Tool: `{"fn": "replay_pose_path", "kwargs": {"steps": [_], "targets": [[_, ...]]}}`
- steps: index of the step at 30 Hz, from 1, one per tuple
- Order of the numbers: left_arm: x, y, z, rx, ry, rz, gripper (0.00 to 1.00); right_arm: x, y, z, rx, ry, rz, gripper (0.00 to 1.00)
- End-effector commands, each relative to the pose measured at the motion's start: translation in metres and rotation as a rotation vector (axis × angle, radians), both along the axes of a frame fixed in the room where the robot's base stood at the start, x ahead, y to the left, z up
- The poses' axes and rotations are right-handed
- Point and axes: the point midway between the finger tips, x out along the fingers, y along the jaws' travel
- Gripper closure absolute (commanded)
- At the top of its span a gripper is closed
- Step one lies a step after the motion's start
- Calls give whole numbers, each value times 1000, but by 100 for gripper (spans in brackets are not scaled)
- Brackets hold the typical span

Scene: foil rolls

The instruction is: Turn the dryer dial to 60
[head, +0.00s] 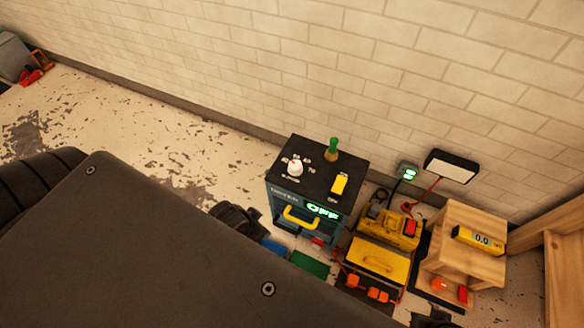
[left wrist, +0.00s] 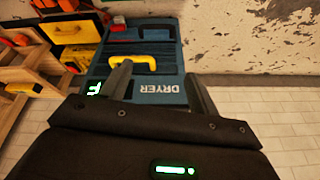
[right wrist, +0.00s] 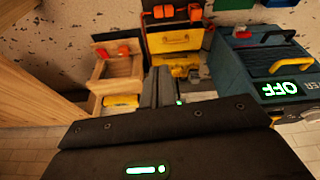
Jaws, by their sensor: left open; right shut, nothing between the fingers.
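The dryer (head: 277,199) is a dark blue box with a black top, standing by the wall. Its dial (head: 294,167) is a white and red knob on the top, with printed marks around it too small to read. The display (head: 322,210) reads OFF; it also shows in the right wrist view (right wrist: 282,89). My left gripper (left wrist: 160,82) is open and empty, its fingers spread over the dryer's front lettering; the dial is hidden in that view. My right gripper (right wrist: 160,84) is shut and empty, left of the dryer in its view.
A yellow switch (head: 340,185) and a green-handled item (head: 333,148) are on the dryer's top, near the dial. A yellow handle (head: 300,218) is on its front. A yellow toolbox (head: 378,262) and a wooden stand (head: 462,238) are at right. Bare floor lies left of the dryer.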

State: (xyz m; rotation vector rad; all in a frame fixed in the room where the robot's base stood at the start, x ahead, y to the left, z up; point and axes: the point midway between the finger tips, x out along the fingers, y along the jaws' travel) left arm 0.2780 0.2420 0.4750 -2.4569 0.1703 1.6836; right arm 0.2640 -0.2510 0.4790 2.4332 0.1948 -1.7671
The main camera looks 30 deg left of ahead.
Motion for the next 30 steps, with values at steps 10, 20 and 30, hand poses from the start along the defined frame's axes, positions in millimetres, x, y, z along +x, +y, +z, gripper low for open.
{"fn": "replay_pose_path", "kwargs": {"steps": [10,20,30], "targets": [[84,32,20,-9,-400,-182,39,11,12,45,29,-159,30,100],[146,51,31,-212,-654,-428,39,38,29,60,75,-309,68,100],[154,72,47,-407,-705,-541,39,50,40,71,99,-393,89,100]]}}
